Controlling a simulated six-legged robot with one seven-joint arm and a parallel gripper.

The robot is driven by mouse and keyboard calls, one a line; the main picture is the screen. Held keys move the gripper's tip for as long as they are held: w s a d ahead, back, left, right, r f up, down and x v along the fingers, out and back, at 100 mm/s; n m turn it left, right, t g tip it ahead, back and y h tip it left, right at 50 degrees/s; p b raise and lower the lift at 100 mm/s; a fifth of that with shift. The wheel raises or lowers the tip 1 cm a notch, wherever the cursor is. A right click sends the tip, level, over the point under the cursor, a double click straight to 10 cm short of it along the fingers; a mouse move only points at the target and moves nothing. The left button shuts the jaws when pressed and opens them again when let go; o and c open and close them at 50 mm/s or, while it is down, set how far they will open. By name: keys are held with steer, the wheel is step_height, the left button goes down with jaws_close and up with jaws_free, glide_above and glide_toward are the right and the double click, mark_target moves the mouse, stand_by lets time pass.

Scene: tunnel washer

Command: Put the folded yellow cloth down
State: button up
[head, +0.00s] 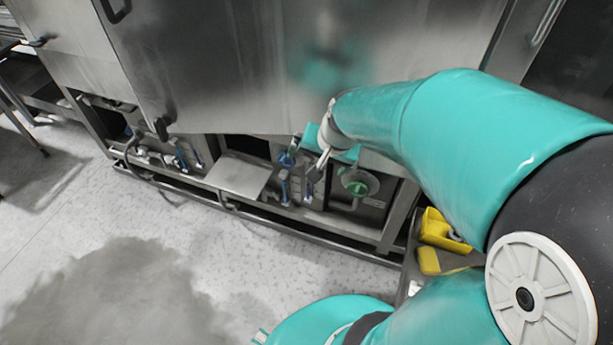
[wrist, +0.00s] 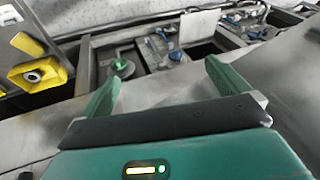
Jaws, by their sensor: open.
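My gripper (head: 318,165) is open in front of the steel machine's lower frame. In the wrist view the two green fingers of my gripper (wrist: 165,84) are spread wide with nothing between them. A small flat yellow piece (head: 428,261), which looks like the folded cloth, lies on a dark surface at lower right of the head view, apart from my gripper. A small yellow patch (wrist: 28,44) at the wrist view's left edge may be the same piece; I cannot tell for sure.
A larger yellow object (head: 440,228) with a round fitting (wrist: 33,77) is beside the small piece. The steel machine (head: 220,70) fills the back. Pipes and blue valves (head: 284,188) and a green round part (head: 357,187) sit in its lower frame. Open floor (head: 60,220) lies at left.

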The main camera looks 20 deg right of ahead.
steer(key=s+a+r+n, duration=0.7)
steer(key=s+a+r, duration=0.1)
steer(key=s+r, duration=0.2)
steer(key=shift+s+r+t+h, duration=0.25)
steer(key=shift+s+t+h, duration=0.15)
steer(key=shift+s, duration=0.45)
